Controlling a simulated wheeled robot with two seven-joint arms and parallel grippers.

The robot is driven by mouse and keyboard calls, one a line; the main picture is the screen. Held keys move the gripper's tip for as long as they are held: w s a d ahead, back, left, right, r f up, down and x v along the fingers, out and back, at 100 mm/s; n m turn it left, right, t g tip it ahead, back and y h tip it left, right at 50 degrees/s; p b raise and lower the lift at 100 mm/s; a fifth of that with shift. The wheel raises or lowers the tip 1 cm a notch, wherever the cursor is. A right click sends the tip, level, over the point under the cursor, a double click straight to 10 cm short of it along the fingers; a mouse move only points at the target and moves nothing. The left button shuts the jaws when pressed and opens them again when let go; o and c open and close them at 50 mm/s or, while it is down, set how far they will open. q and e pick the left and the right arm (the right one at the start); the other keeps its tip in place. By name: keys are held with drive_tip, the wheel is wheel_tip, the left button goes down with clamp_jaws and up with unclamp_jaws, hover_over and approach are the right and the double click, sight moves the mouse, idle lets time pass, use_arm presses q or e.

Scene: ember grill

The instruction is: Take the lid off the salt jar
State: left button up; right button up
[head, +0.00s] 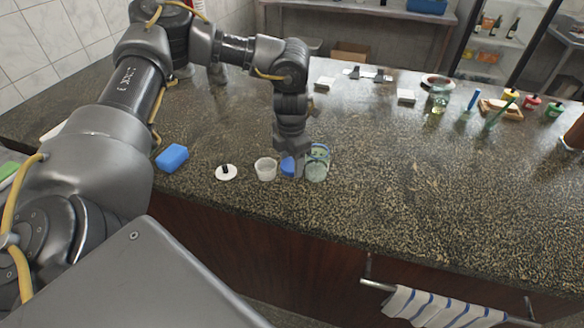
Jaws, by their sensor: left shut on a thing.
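My left gripper (291,158) points down at the counter, among a row of small containers near its front edge. It is shut on a small blue item (287,166), which is partly hidden by the fingers. A glass jar (318,165) stands close on its right. A small white open jar (265,169) stands just left of it. A round white lid with a black knob (226,172) lies flat on the counter, left of the white jar. I cannot tell by label which container is the salt jar. My right gripper is not in view.
A blue block (172,157) lies left of the lid on the speckled counter (400,200). A striped towel (440,308) hangs in front. The counter's right middle is clear.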

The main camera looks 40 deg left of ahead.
sight(292, 164)
use_arm(q)
drive_tip(key=shift+w+f, duration=0.15)
drive_tip(key=shift+f, duration=0.2)
wheel_tip(292, 164, down, 2)
drive_tip(key=shift+f+p, duration=0.2)
drive_tip(key=shift+p, duration=0.15)
drive_tip(key=shift+f, duration=0.2)
drive_tip(key=shift+f, duration=0.2)
drive_tip(key=o, duration=1.1)
drive_tip(key=shift+c, duration=0.2)
drive_tip(key=shift+r, duration=0.1)
